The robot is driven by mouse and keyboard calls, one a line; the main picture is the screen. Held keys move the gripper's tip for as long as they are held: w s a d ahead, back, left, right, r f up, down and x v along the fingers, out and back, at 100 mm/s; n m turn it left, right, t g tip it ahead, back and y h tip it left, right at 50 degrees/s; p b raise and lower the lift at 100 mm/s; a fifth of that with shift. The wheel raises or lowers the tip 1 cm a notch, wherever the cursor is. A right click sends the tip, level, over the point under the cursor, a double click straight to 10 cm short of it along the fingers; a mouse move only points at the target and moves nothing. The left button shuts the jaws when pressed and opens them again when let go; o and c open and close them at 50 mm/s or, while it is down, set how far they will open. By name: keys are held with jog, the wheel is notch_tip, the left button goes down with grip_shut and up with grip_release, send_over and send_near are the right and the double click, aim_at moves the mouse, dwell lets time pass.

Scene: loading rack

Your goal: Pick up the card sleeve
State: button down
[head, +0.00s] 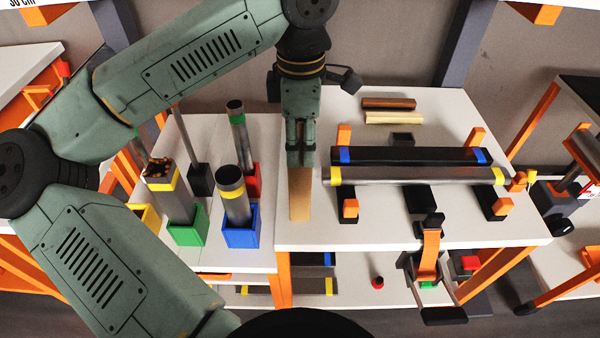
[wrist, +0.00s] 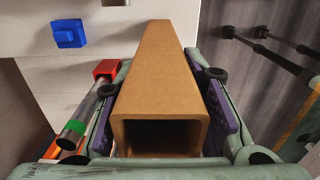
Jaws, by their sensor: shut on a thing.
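The card sleeve (head: 300,195) is a brown, square, hollow tube. In the head view it hangs below my gripper (head: 300,155) over the left part of the white table. In the wrist view the sleeve (wrist: 160,85) fills the middle, its open end facing the camera. My gripper's purple pads (wrist: 160,110) press on it from both sides, so it is shut on the sleeve. Whether the sleeve's lower end touches the table top cannot be told.
To the left, tubes stand in blue (head: 241,228), green (head: 190,230) and red (head: 253,180) holders. To the right, a black bar (head: 410,156) and a grey pipe (head: 415,176) lie across orange-tipped supports. Brown (head: 388,103) and cream (head: 394,118) bars lie behind.

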aim_at(301, 126)
jog(key=shift+r, duration=0.1)
jog(key=shift+r+b, duration=0.4)
jog(key=shift+r, duration=0.15)
notch_tip(301, 126, up, 2)
jog(key=shift+r+b, duration=0.1)
jog(key=shift+b, duration=0.35)
jog(key=s+a+b, duration=0.1)
jog(key=s+a, duration=0.1)
jog(key=s, duration=0.5)
jog(key=s+a+r+b, duration=0.1)
jog(key=s+a+b, duration=0.1)
jog(key=s, duration=0.6)
jog(key=shift+s+a+r, duration=0.2)
jog(key=shift+a+r, duration=0.05)
